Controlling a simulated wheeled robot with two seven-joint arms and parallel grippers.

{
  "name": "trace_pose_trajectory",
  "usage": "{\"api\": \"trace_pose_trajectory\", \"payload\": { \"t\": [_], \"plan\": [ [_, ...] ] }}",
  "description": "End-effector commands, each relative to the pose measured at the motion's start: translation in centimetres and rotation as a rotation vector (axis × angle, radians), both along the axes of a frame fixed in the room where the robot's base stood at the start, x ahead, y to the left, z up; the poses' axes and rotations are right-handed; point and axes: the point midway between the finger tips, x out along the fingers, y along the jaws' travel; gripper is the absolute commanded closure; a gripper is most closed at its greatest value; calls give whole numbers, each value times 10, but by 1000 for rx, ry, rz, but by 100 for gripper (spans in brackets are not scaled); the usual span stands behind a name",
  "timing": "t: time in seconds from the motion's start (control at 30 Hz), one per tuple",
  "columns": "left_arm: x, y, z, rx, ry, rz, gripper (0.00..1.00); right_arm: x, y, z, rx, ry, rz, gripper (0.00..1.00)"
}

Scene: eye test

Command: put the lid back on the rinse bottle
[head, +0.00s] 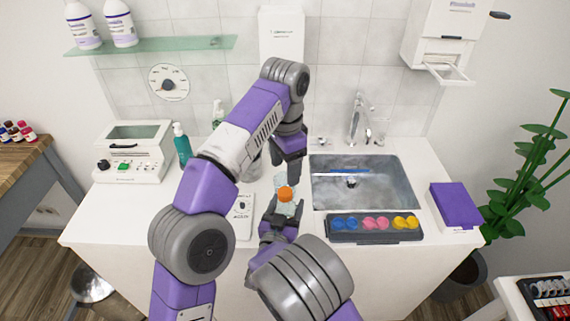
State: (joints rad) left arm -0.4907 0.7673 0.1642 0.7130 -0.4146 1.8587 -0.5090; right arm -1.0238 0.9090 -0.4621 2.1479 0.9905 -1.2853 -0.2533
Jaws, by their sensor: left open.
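The rinse bottle (287,208) is small and clear and stands upright near the counter's front edge. The orange lid (286,193) shows at its top; I cannot tell whether it is seated. My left gripper (285,178) points down just above and behind the lid, open, with its fingers apart. My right gripper (284,211) comes from the front, with its dark fingers on both sides of the bottle and seemingly closed on it. The fingers partly hide the bottle's lower part.
A sink (365,185) lies to the right, with a tray of coloured pieces (345,237) in front of it. A purple box (456,204) stands farther right. A white scale (242,228) lies left of the bottle. A teal bottle (182,148) and a white device (135,152) stand farther left.

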Motion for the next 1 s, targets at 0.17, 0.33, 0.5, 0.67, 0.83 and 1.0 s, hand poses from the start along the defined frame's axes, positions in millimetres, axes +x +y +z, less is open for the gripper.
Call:
{"api": "trace_pose_trajectory", "payload": {
  "t": [0.17, 0.33, 0.5, 0.67, 0.83, 1.0],
  "plan": [
    [0, 0, 1, 1, 0, 0, 34, 0, 0, 0, 0, -1, 0, 100],
    [0, 0, 1, 1, 0, 0, 34, 0, 0, 0, 0, -1, 0, 24],
    [0, 0, 0, 0, 0, 0, 34, 0, 0, 0, 0, 0, 0, 5],
    [0, 0, 0, 0, 0, 0, 34, 0, 0, 0, 0, 0, 0, 5],
    [0, 0, 2, 0, 0, 0, 34, -7, 2, 0, 0, 1, 2, 5],
    [0, 0, 7, 0, 0, 0, 34, -33, 10, 1, -1, 2, 4, 5]
  ]
}}
